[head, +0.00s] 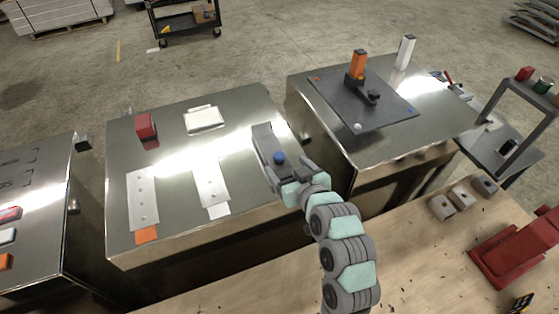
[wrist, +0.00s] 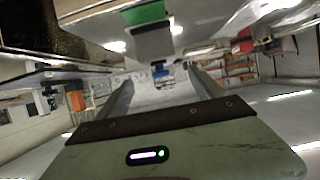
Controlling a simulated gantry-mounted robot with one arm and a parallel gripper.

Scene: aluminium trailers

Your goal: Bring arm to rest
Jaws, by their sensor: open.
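My arm (head: 343,250) reaches up from the bottom of the head view, bent, over the right edge of the middle metal table (head: 185,110). My gripper (head: 265,138) is at its end, pointing up and left in the picture. A blue round part (head: 279,157) shows on or at it. In the wrist view the two fingers of my gripper (wrist: 162,82) stand well apart. I see nothing held between them. A small blue thing (wrist: 160,68) shows beyond them; I cannot tell what it is.
A red block (head: 146,127), white plates (head: 204,119) and an orange piece (head: 147,236) lie on the middle table. The right table (head: 437,130) bears a dark plate (head: 335,97) with an orange post (head: 357,64). A red vise-like tool (head: 510,250) stands on the wooden bench (head: 410,270).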

